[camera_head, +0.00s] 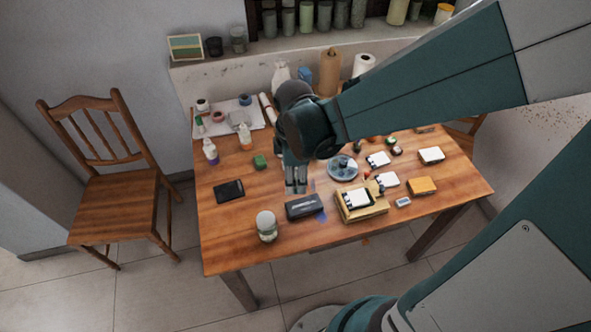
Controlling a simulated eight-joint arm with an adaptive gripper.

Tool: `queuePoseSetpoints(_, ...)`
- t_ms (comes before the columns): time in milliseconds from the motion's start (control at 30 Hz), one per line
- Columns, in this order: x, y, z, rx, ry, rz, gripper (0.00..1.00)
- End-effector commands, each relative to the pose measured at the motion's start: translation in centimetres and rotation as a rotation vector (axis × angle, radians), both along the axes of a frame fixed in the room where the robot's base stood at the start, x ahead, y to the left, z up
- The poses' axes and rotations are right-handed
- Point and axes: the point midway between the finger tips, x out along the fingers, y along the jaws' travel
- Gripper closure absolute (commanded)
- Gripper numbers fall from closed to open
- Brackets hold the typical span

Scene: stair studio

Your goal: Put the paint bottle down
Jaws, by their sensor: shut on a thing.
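My gripper (296,187) points down over the front middle of the wooden table (240,245), just behind a dark grey case. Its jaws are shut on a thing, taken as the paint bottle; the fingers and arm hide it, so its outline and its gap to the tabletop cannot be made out. Two other small bottles stand at the back left: a white one with purple (210,151) and a white one with orange (245,136).
The dark case (302,207) lies close in front of my gripper. A glass jar (266,227) stands at the front edge, and a black flat item (229,190) lies left. Bare wood shows at front left.

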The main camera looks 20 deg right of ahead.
Motion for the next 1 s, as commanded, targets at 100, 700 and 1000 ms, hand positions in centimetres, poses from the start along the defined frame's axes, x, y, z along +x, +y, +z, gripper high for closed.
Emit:
queuePoseSetpoints(100,-0.3,-1.5,0.2,0.0,0.0,0.003,0.85)
queuePoseSetpoints(700,-0.7,-3.0,0.3,0.0,0.0,0.014,0.85)
queuePoseSetpoints(1000,-0.6,-3.0,-1.3,0.0,0.0,0.014,0.85)
